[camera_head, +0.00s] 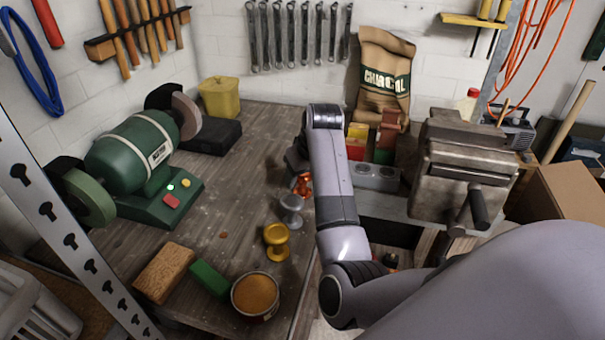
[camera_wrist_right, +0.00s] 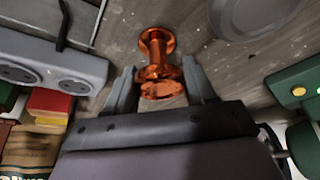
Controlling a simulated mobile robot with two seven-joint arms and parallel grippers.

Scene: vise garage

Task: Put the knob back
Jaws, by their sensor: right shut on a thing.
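A shiny copper-orange knob (camera_head: 301,185) is at the bench's right side, partly hidden by my right arm. In the right wrist view the copper knob (camera_wrist_right: 157,50) lies between the two fingers of my right gripper (camera_wrist_right: 158,70), which is shut on it. In the head view my right gripper (camera_head: 296,160) is mostly hidden behind its own arm. I cannot tell whether the knob touches the bench. A silver knob (camera_head: 291,208) and a gold knob (camera_head: 276,240) stand nearer on the bench. My left gripper is not in view.
A grey strip with round sockets (camera_head: 377,178) is right of my arm, beside a large vise (camera_head: 460,165). A green bench grinder (camera_head: 130,155) is at left. A brown block (camera_head: 165,272), green block (camera_head: 209,280) and round tin (camera_head: 255,296) line the front. The bench's middle is clear.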

